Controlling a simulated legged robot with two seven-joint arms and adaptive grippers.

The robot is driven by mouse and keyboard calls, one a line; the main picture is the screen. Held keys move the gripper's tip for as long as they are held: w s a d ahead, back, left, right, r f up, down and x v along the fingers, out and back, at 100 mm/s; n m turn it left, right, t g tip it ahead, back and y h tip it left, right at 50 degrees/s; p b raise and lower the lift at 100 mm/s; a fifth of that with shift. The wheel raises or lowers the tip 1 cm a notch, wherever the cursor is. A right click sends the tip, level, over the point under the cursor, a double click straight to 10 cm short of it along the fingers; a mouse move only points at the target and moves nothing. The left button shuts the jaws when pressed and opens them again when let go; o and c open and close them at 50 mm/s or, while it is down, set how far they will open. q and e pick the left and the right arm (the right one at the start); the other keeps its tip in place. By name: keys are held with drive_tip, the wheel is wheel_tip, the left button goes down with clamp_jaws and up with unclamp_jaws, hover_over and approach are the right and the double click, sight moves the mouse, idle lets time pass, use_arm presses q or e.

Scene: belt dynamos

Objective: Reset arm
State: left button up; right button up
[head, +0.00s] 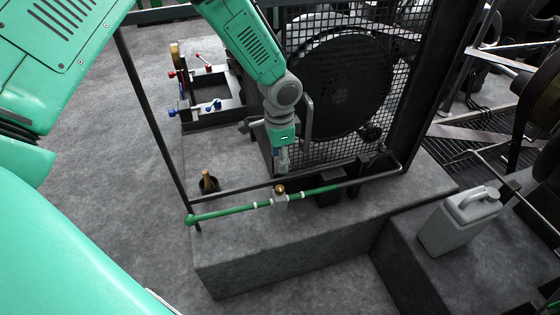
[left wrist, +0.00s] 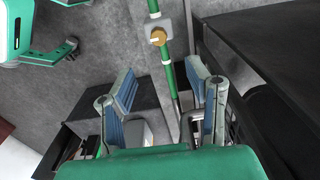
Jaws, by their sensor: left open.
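My left arm comes down from the top of the head view. Its left gripper (head: 281,160) points down in front of the mesh guard (head: 375,135) and behind the green pipe (head: 235,212). In the left wrist view the left gripper (left wrist: 160,72) has its two blue-padded fingers spread wide, with nothing held between them. The green pipe (left wrist: 153,7) and its grey valve with a brass knob (left wrist: 159,38) lie beyond the fingertips. The valve (head: 280,200) also shows in the head view, apart from the gripper. My right gripper is not seen in the head view.
A black frame post (head: 150,110) stands left of the gripper. A rack with red and blue handles (head: 212,112) is behind it. A small wooden-handled item (head: 208,182) sits on the grey plinth (head: 290,255). A grey jug (head: 460,222) stands at right. Floor at left is clear.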

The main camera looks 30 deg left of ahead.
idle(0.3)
use_arm(q)
drive_tip(key=s+d+f+n+h+p, duration=0.1)
drive_tip(key=s+d+f+n, duration=0.2)
drive_tip(key=s, duration=0.6)
drive_tip(key=s+d+f+n+h+p, duration=0.1)
drive_tip(key=s+d+f, duration=0.3)
drive_tip(key=s, duration=0.5)
drive_tip(key=s+a+n+y+p, duration=0.1)
drive_tip(key=s+a, duration=0.4)
drive_tip(key=s, duration=0.7)
drive_tip(key=n+y, duration=0.1)
drive_tip(key=n, duration=0.1)
drive_tip(key=shift+a+f+n+t+p, duration=0.15)
drive_tip(key=shift+a+n+t+p, duration=0.05)
drive_tip(key=shift+n+t+p, duration=0.1)
